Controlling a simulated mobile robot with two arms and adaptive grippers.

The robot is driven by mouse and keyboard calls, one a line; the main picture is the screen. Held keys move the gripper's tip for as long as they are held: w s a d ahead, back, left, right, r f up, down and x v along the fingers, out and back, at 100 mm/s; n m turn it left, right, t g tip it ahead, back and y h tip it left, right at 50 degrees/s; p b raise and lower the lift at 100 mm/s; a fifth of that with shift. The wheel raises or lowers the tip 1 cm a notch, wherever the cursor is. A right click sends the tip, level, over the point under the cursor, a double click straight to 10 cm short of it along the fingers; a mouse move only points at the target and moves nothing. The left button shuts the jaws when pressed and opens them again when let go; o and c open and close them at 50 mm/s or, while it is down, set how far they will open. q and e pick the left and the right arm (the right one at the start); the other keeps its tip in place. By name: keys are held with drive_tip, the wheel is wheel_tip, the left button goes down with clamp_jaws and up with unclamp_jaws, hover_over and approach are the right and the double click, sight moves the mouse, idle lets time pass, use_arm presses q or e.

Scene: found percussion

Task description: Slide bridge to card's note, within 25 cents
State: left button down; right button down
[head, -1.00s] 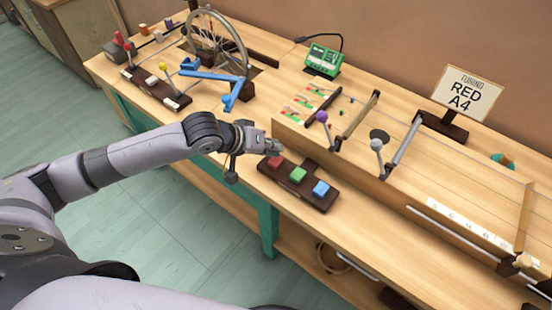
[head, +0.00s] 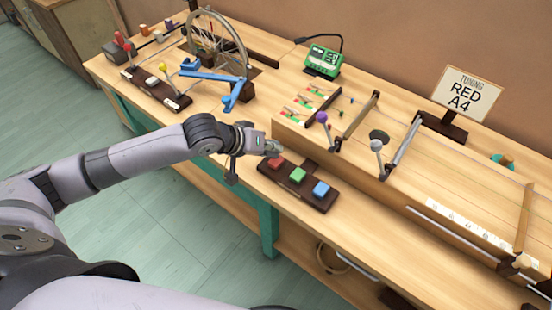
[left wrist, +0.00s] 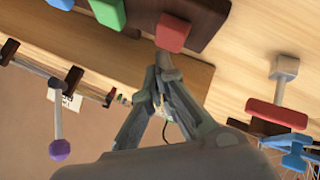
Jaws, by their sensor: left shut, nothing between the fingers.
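The card (head: 467,92) reads "TUNING RED A4" and stands at the back right. A tan upright bridge piece (head: 525,220) crosses the strings at the right, beside a white marked strip (head: 470,226). A dark block holds a red button (head: 275,162), a green button (head: 298,174) and a blue button (head: 321,188). My left gripper (head: 273,148) is shut and empty, with its tips at the red button. In the left wrist view the shut tips (left wrist: 166,68) are close to the red button (left wrist: 173,32); contact cannot be told. My right gripper is out of view.
A green tuner (head: 322,60) with a lit display stands at the back. Purple (head: 321,117) and grey (head: 377,145) ball-headed strikers stand by the strings. A spoked wheel (head: 214,40) and blue bars (head: 215,77) are at the left. The bench's front edge runs below my arm.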

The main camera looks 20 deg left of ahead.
use_arm(q)
drive_tip(key=shift+f, duration=0.25)
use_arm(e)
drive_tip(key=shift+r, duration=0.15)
